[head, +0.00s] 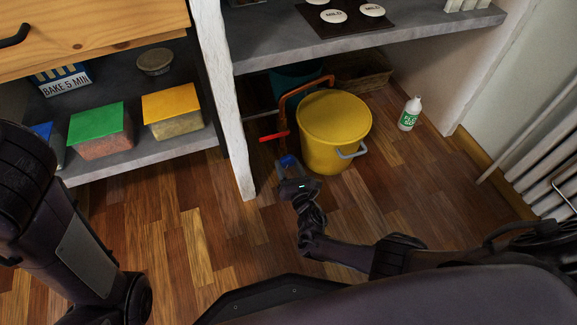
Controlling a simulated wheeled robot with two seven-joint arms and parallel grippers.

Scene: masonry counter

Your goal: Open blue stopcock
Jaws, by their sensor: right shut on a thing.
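The blue stopcock (287,159) shows as a small patch of blue at the tip of my right gripper (287,167), low in the alcove under the counter. My right gripper is shut on it and hides most of it, so I cannot tell how its handle is turned. A red-handled stopcock (273,136) sticks out to the left just above. A copper pipe (290,95) bends behind it. My left arm is at the left side, and its gripper is out of view.
A yellow lidded bucket (333,125) stands close to the right of my right gripper. A white bottle (410,113) stands further right. A whitewashed pier (223,95) is on the left. Wooden floor (400,185) is clear at the right.

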